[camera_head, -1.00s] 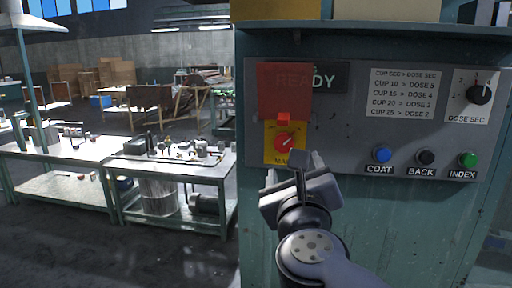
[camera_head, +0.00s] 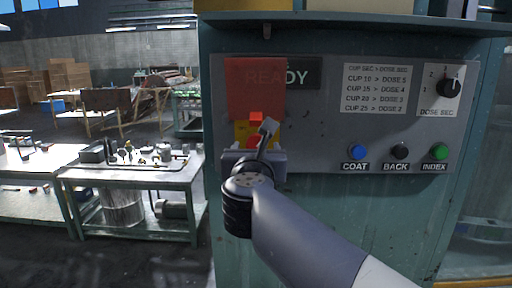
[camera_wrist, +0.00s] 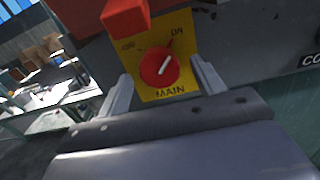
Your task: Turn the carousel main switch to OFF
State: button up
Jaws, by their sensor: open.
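The main switch is a round red knob (camera_wrist: 158,68) on a yellow plate (camera_wrist: 183,46) marked MAIN below, ON at upper right and a blurred label at upper left. Its white pointer line slants up and right, toward ON. A red cover (camera_head: 254,88) stands raised above the switch, over part of the READY display; its red block (camera_wrist: 125,16) shows in the wrist view. My gripper (camera_wrist: 163,76) is open, with one finger on each side of the knob; contact cannot be told. In the head view my gripper (camera_head: 250,145) hides much of the knob.
On the same panel are a blue COAT button (camera_head: 358,151), a black BACK button (camera_head: 400,151), a green INDEX button (camera_head: 438,151) and a DOSE SEC dial (camera_head: 448,87). A workbench (camera_head: 135,178) with small items stands to the left.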

jog(key=shift+w, duration=0.6)
jog(key=shift+c, duration=0.4)
jog(key=c, duration=0.9)
jog(key=shift+o, duration=0.2)
